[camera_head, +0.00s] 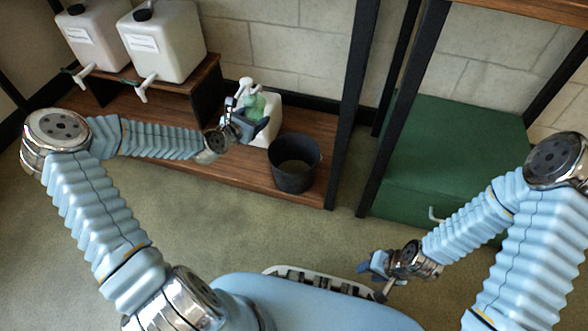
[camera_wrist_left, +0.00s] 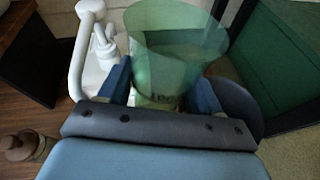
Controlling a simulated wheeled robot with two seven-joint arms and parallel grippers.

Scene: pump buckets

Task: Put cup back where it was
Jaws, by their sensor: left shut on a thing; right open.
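A translucent green cup (camera_wrist_left: 178,50) with dark lettering near its base is upright between the blue fingers of my left gripper (camera_wrist_left: 165,92), which is shut on it. In the head view the cup (camera_head: 254,106) shows small, in front of a white container with a pump, and my left gripper (camera_head: 246,119) partly covers it. I cannot tell whether the cup's base touches anything. My right gripper (camera_head: 372,268) is open and empty, low over the floor near my body.
A white pump spout (camera_wrist_left: 88,40) stands close left of the cup. A black bucket (camera_head: 294,163) sits on the wooden shelf (camera_head: 250,172) to the right. Two white jugs (camera_head: 165,42) with taps stand on a raised shelf. A green box (camera_head: 440,145) is at right.

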